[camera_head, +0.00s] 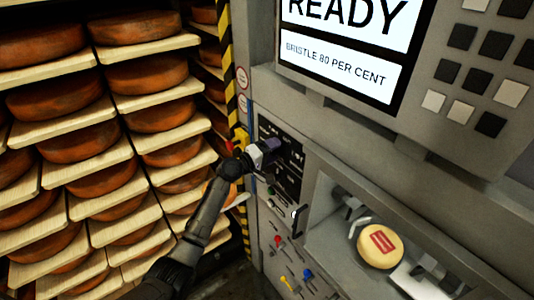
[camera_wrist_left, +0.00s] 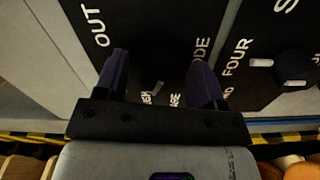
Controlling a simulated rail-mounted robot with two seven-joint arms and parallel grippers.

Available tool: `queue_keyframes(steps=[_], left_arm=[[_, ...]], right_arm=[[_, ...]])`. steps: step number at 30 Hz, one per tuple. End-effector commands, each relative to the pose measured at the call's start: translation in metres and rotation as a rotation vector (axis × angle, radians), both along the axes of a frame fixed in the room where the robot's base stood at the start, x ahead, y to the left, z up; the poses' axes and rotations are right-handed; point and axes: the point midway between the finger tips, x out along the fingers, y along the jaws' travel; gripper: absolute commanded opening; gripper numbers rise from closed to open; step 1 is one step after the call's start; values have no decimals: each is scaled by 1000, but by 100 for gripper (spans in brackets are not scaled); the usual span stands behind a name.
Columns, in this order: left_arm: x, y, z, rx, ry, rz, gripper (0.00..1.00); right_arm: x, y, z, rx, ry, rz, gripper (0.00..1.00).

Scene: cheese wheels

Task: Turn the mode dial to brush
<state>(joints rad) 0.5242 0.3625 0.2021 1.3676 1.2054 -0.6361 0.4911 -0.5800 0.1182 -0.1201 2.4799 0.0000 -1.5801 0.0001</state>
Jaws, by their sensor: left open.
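My left gripper (camera_head: 268,146) is at the dark control panel (camera_head: 292,186) on the machine front and hides part of it. In the left wrist view its two purple-padded fingers (camera_wrist_left: 160,82) are apart, pointing at a black panel. A partly covered label ending in "DE" is beside the right finger, and "OUT" is at upper left. Small lettering below the mark is partly hidden. I cannot read the dial's setting. My right gripper is not seen.
Another black dial (camera_wrist_left: 292,66) with a white pointer sits to the right, near "FOUR". A screen (camera_head: 345,45) reads "READY" and "BRISTLE 80 PER CENT". A cheese wheel (camera_head: 380,246) lies in the machine's bay. Coloured levers (camera_head: 284,281) sit below the panel. Shelves of cheese (camera_head: 80,130) fill the left.

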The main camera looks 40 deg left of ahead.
Motion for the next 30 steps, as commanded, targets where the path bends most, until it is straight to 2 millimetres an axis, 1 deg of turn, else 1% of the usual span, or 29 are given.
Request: queue_keyframes(steps=[5,8,15,21,25,30], left_arm=[[-16,5,-2,3,0,2,63],[-33,8,-3,4,1,0,63],[-80,20,-3,3,1,0,63],[-111,27,-2,3,1,0,63],[-124,30,-2,1,2,0,63],[-132,32,0,1,0,0,63]], right_arm=[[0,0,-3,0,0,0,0],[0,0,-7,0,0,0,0],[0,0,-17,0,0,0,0],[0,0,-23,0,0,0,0],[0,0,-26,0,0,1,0],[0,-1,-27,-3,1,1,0]])
